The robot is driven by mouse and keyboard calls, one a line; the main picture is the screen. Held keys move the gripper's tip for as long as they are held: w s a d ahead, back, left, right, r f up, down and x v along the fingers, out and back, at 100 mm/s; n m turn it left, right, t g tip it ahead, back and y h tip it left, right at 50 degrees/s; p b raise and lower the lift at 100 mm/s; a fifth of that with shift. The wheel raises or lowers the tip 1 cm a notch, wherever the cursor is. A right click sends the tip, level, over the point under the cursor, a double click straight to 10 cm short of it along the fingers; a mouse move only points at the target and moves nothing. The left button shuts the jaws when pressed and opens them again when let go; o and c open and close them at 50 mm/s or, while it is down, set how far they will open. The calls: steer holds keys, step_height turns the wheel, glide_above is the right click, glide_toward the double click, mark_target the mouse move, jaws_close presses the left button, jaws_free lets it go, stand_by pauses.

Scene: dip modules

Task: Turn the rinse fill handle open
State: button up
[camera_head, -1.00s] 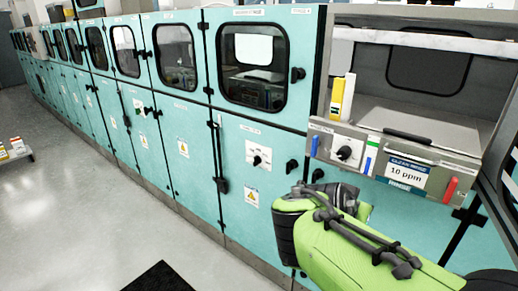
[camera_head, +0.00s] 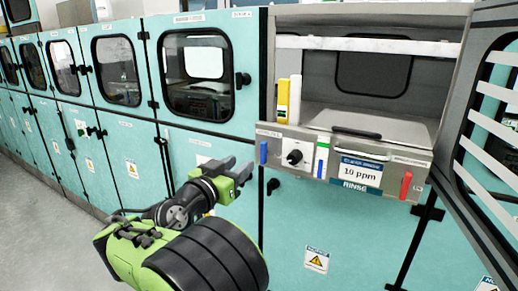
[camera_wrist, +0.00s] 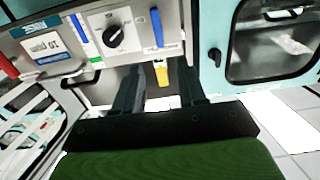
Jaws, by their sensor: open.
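The rinse module's control panel (camera_head: 340,162) sits below the open hood bay and carries a "RINSE" label and a "10 ppm" card. At its left end is a blue handle (camera_head: 264,152), upright, also seen in the wrist view (camera_wrist: 157,28). Beside it is a black rotary knob (camera_head: 294,157), also in the wrist view (camera_wrist: 115,36). A red handle (camera_head: 406,185) stands upright at the right end. The small labels are unreadable, so I cannot tell which is the fill handle. My gripper (camera_head: 238,167) is open and empty, left of and slightly below the blue handle, apart from it.
The open windowed door (camera_head: 490,150) hangs at the right. Closed teal cabinets (camera_head: 120,140) run away to the left. Clear floor lies at the lower left.

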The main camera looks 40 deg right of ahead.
mark_target(262, 148)
steer(key=p+x, duration=0.1)
steer(key=x, duration=1)
steer(key=shift+d, duration=0.2)
steer(key=shift+c, duration=0.3)
jaws_close()
